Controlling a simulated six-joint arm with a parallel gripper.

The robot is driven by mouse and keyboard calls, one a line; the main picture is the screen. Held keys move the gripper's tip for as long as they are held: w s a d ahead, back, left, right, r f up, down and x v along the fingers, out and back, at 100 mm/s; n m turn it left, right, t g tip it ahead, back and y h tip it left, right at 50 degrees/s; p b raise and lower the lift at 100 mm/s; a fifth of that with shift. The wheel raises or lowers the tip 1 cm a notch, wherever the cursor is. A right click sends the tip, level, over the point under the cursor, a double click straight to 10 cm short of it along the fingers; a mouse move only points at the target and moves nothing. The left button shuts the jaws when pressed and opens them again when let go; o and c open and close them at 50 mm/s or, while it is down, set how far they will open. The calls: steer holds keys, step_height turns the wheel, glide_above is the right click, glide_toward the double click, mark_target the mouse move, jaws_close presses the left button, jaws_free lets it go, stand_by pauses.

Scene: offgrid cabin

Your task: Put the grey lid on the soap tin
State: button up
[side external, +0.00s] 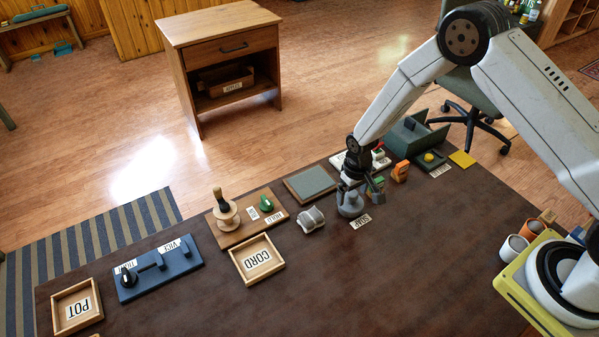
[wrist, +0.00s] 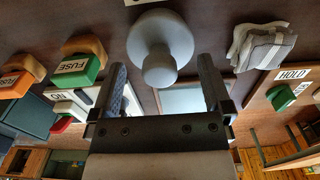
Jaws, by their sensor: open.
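The grey lid (wrist: 160,30) is a round disc with a rounded knob, seen from above in the wrist view. In the side view a grey round body (side external: 350,207) stands by the SOAP label, partly behind my gripper. I take it for the soap tin with the lid over it, but I cannot tell tin from lid there. My gripper (side external: 354,189) is open and points down just above it. In the wrist view the fingers (wrist: 162,72) appear on either side of the knob, with gaps between; whether they are level with it is unclear.
A folded grey cloth (side external: 311,219) lies left of the grey body. Behind are a framed grey-green pad (side external: 310,183) and, to the right, green and orange blocks (side external: 400,171). A CORD tray (side external: 257,258) stands further left. The table front (side external: 330,285) is clear.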

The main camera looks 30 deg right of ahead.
mark_target(354, 194)
steer(key=shift+r, duration=0.1)
steer(key=shift+r, duration=3.4)
steer(key=shift+s+d+r, duration=0.1)
steer(key=shift+s+r, duration=0.15)
steer(key=shift+r, duration=0.35)
steer(key=s+d+r+t, duration=0.2)
steer(key=s+d+r, duration=0.1)
steer(key=s+r, duration=1.1)
steer(key=shift+s+d+t, duration=0.15)
steer(key=shift+s+t, duration=0.15)
steer(key=shift+s, duration=0.9)
